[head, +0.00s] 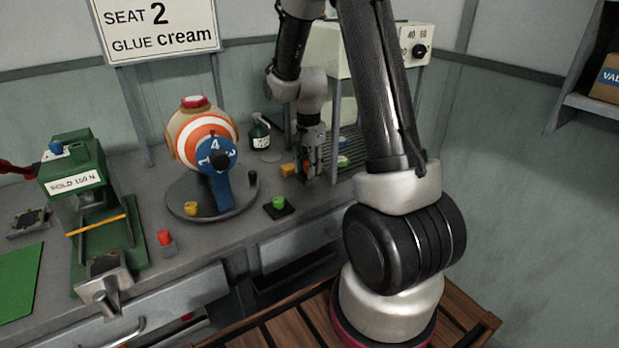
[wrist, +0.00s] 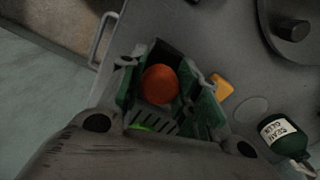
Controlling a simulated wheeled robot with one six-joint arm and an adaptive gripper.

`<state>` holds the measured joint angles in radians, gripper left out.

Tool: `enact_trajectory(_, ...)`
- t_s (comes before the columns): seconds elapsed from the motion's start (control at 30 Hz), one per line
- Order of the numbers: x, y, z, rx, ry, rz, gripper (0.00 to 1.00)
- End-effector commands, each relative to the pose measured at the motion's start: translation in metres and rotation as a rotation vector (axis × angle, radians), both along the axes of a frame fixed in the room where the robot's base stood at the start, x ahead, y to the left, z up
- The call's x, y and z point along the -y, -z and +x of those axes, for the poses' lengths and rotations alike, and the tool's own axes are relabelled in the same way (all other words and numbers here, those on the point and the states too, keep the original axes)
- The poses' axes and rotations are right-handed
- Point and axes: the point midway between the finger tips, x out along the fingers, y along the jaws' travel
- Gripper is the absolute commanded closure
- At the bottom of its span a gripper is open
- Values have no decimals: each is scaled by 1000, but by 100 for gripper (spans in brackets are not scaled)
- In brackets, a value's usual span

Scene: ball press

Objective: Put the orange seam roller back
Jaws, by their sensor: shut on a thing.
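The orange seam roller (wrist: 161,84) shows in the wrist view as a round orange-red end between the two green-padded fingers. My gripper (wrist: 166,92) is shut on it. A dark recessed shape (wrist: 172,53) lies just beyond the roller; I cannot tell whether it is part of the roller or a holder. In the head view my gripper (head: 312,165) points down low over the back of the bench, beside the grey slatted rack (head: 346,150). Only a small red-orange patch of the roller (head: 307,167) shows there. Whether its lower end touches anything is hidden.
A small orange block (head: 288,169) sits close left of my gripper. The green glue bottle (head: 260,133) stands behind it. The striped ball (head: 203,138) on its round stand and a green-buttoned black pad (head: 279,205) are to the left. The green press (head: 86,205) is farther left.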

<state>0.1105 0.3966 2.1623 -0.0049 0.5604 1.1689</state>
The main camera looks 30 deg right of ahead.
Motion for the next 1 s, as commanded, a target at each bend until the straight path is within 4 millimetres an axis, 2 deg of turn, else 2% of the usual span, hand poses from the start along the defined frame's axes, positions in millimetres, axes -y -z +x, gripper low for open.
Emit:
enact_trajectory(0.27,0,36,-1,-3,0,0,90)
enact_trajectory(0.6,0,39,0,-1,0,0,90)
enact_trajectory(0.63,0,39,0,-1,0,0,64)
enact_trajectory(0.73,0,39,0,-1,0,0,46)
enact_trajectory(1.0,0,38,0,-1,0,0,46)
